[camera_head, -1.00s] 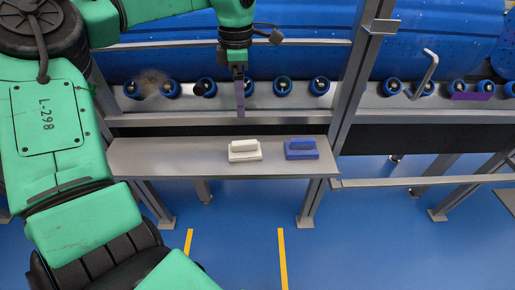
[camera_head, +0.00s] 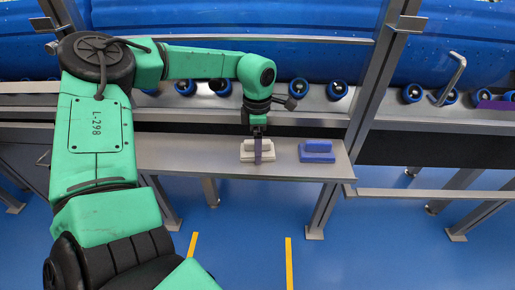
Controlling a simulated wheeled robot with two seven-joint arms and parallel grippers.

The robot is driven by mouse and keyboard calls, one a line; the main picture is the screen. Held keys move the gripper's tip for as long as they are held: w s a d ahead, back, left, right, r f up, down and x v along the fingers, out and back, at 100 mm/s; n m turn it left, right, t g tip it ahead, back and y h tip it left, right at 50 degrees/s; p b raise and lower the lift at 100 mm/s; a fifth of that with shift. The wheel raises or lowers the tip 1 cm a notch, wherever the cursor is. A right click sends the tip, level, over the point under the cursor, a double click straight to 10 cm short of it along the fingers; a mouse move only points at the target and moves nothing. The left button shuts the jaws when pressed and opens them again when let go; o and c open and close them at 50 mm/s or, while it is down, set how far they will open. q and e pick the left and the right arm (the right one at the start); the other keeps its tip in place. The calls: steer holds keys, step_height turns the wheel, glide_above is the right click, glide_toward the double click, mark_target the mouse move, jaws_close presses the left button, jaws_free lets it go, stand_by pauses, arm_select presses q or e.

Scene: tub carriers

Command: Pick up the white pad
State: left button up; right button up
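The white pad (camera_head: 246,156), a flat base with a raised handle, lies on the grey shelf (camera_head: 200,160). My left gripper (camera_head: 258,158) points straight down over it. One purple finger shows in front of the pad's middle and hides part of the handle. The other finger is hidden, so I cannot tell whether the gripper is open or shut on the handle. The pad appears to rest on the shelf. My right gripper is not in view.
A blue pad (camera_head: 317,152) of like shape lies on the shelf just right of the white one. A grey upright post (camera_head: 369,85) stands at the shelf's right end. Blue rollers (camera_head: 299,87) line the ledge behind. The shelf's left part is clear.

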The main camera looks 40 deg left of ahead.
arm_select(q)
steer(key=c, duration=1.2)
steer(key=shift+c, duration=0.2)
steer(key=shift+r, duration=0.2)
steer(key=shift+r, duration=0.35)
step_height(320, 180, up, 19)
steer(key=p, duration=0.3)
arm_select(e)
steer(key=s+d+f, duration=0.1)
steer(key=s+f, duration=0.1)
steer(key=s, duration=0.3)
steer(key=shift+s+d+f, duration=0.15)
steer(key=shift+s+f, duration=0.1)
